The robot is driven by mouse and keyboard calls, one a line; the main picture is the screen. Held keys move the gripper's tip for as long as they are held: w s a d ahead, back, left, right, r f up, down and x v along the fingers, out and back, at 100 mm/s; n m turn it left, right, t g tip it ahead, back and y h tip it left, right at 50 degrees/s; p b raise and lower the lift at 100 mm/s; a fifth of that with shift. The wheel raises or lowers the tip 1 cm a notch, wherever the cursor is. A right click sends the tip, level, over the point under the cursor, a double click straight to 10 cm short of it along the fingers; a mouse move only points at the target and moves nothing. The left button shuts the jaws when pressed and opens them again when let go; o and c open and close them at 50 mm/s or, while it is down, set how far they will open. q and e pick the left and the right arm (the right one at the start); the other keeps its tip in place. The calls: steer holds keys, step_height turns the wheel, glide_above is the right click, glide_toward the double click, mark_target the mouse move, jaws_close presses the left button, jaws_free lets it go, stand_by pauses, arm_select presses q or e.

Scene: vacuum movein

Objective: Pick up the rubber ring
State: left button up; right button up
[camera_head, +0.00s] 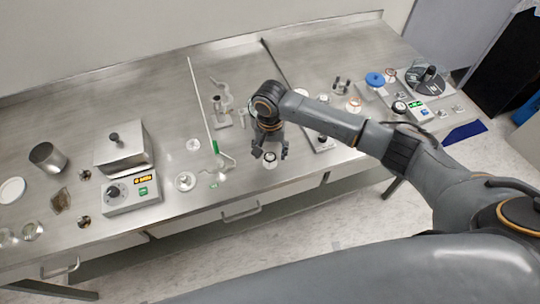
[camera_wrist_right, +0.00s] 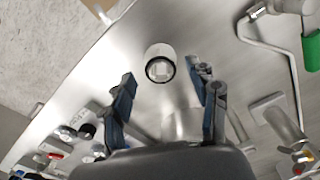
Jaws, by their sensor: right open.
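A small pale round piece with a dark ring-like rim, which looks like the rubber ring (camera_wrist_right: 160,81), stands on the steel bench. In the head view the same small piece (camera_head: 270,159) is near the bench's front edge. My right gripper (camera_head: 270,152) is above it, pointing down, with its fingers apart. In the right wrist view the open fingers of my right gripper (camera_wrist_right: 163,78) lie to either side of the piece, and nothing is held. I cannot tell how far above it the fingertips are. My left gripper does not show.
A metal box on a control unit (camera_head: 132,198) and a steel beaker (camera_head: 48,157) stand at the left. A thin rod stand with a green clamp (camera_head: 215,146) is left of my gripper. A balance (camera_head: 428,82) and a blue round item (camera_head: 375,79) are at the right.

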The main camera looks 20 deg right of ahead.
steer(key=shift+f, duration=0.2)
stand_by(0.4)
steer(key=c, duration=0.8)
